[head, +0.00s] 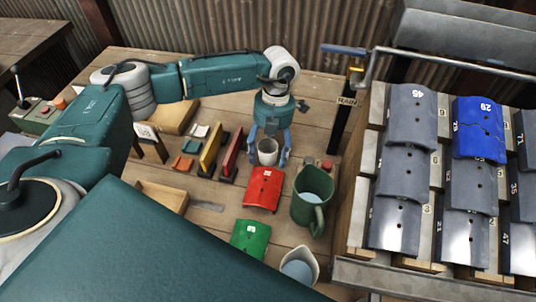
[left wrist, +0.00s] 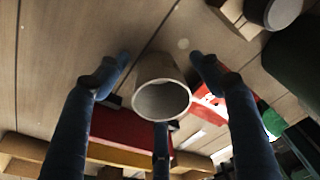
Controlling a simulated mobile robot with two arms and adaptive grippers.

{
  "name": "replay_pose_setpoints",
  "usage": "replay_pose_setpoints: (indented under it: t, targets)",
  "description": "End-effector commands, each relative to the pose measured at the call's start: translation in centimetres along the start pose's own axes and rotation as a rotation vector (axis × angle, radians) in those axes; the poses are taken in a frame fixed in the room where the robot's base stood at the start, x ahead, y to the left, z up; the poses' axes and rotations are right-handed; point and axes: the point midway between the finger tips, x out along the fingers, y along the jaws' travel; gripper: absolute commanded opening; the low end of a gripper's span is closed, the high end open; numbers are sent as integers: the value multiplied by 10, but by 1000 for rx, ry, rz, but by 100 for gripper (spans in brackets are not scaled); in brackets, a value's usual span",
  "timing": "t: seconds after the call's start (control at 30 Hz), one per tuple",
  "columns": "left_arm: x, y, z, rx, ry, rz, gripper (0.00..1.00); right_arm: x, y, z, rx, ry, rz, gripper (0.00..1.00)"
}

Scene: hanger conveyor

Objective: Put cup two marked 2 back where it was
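A small pale cup (head: 267,158) stands on the wooden table, below my left gripper (head: 268,157). In the left wrist view the cup (left wrist: 161,98) lies between the spread fingers of the left gripper (left wrist: 160,62), with gaps on both sides. The gripper is open and holds nothing. No number can be read on the cup, so I cannot tell if it is the one marked 2. My right gripper is not in view.
A red tile (head: 264,187) lies just in front of the cup. A green pitcher (head: 309,205) stands to its right, a pale jug (head: 312,262) nearer. Yellow (head: 210,151) and red (head: 232,153) upright pieces stand left. A tile rack (head: 357,250) fills the right side.

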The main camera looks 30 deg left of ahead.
Motion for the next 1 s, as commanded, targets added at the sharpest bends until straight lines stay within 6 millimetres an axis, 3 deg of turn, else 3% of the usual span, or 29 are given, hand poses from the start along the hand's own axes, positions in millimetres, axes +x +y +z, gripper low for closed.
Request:
replay_pose_setpoints:
  t: [0.03, 0.2, 0.23, 0.67, 0.87, 1.0]
  targets:
    - [0, 0, 0, 0, 0, 0, 53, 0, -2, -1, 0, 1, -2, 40]
    - [0, 0, 0, 0, 0, 0, 19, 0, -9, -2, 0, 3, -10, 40]
    - [0, 0, 0, 0, 0, 0, 16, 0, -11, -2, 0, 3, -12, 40]
    - [-3, 0, -1, 1, 1, -1, 11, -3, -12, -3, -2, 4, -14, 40]
    - [-30, 0, -4, 1, -1, -1, 11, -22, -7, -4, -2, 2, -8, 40]
    - [-59, 0, -8, 1, -1, -1, 11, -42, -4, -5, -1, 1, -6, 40]
